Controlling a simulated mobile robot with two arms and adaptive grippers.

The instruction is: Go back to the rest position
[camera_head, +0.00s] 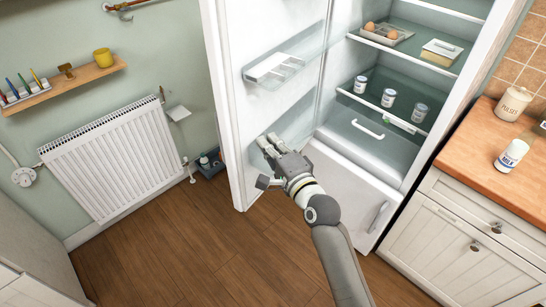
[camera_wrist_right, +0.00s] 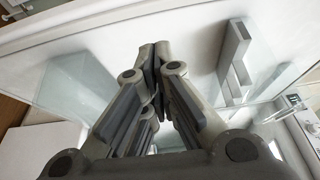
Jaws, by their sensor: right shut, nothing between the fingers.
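My right gripper (camera_head: 268,143) is in front of the open fridge, close to the inner side of its door (camera_head: 222,80). Its fingers are shut with nothing between them, and they also show closed together in the right wrist view (camera_wrist_right: 152,62). The glass door shelf (camera_wrist_right: 75,85) is close around the fingers in that view; I cannot tell whether they touch it. My left gripper is not in view.
A radiator (camera_head: 115,160) is on the left wall. The wooden floor (camera_head: 190,250) is clear.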

